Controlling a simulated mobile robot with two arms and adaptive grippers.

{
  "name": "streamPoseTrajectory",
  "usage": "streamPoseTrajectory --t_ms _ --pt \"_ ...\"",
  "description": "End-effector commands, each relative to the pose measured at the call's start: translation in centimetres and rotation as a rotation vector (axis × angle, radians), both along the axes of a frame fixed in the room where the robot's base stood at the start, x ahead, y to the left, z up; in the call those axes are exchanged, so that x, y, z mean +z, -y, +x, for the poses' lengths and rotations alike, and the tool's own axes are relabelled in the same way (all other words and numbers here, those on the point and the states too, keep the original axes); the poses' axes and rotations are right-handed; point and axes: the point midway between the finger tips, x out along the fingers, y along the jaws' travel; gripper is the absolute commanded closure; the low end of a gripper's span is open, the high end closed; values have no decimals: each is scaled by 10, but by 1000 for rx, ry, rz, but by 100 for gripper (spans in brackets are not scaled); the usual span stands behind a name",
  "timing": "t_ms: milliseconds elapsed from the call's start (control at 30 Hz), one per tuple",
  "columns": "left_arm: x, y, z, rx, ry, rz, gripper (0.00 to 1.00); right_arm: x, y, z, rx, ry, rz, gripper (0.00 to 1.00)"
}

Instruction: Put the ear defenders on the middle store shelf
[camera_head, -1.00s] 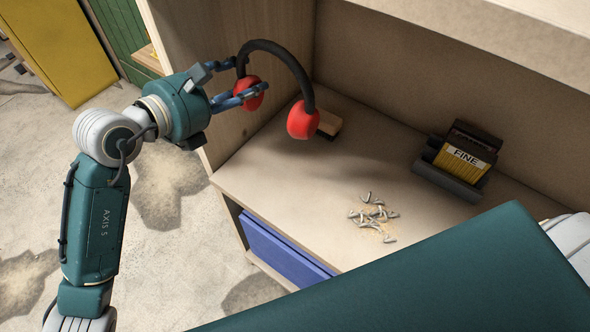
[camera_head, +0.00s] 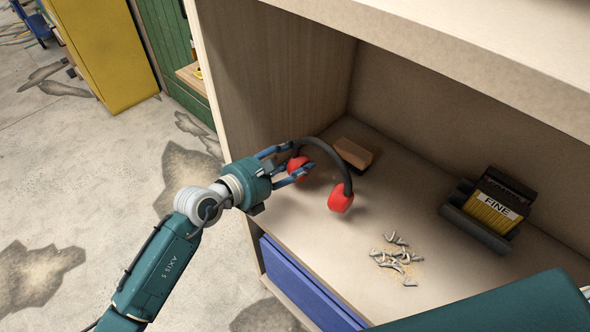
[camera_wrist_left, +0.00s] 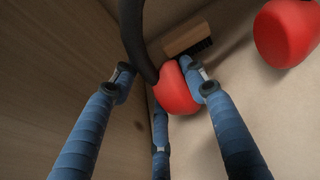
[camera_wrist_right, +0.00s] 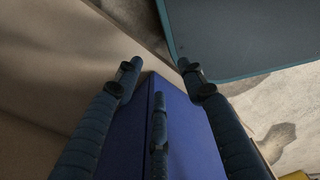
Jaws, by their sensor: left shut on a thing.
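The ear defenders (camera_head: 341,198) have red cups and a black headband, arched upward. My left gripper (camera_head: 300,160) is shut on the left red cup. In the left wrist view, its fingers (camera_wrist_left: 164,82) sit around that cup (camera_wrist_left: 176,90), with the other cup (camera_wrist_left: 286,32) free at the upper right. The ear defenders are inside the bay, over the left part of the shelf board (camera_head: 300,228). I cannot tell whether they touch it. My right gripper (camera_wrist_right: 160,75) shows in the right wrist view with its fingers apart and nothing between them.
A wooden brush (camera_head: 353,153) lies behind the ear defenders. Metal hooks (camera_head: 398,258) lie in the shelf's front middle. A holder with a yellow "FINE" pack (camera_head: 492,212) stands right. A side wall (camera_head: 270,80) bounds the left. A blue box (camera_head: 300,285) sits below.

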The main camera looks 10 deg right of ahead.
Motion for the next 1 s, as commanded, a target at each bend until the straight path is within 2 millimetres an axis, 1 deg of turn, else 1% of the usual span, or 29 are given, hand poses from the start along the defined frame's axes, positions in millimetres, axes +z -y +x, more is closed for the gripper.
streamPoseTrajectory --t_ms 200,300,567,700,733,800,1000 --pt "-32 0 0 1 -2 -1 90 -5 0 0 0 0 0 60" --pt "-40 0 0 1 0 -1 90 -6 0 0 0 0 0 60" --pt "-41 0 1 2 2 -2 90 -6 -1 0 1 1 1 60" --pt "-45 0 0 2 1 -2 90 -9 -2 1 1 1 2 60" --pt "-45 0 0 1 0 0 50 -8 -2 0 1 1 2 60" --pt "-45 0 0 1 0 0 38 -7 -3 1 1 1 3 60" --pt "-45 0 0 1 0 0 38 -7 -5 1 1 1 5 60"
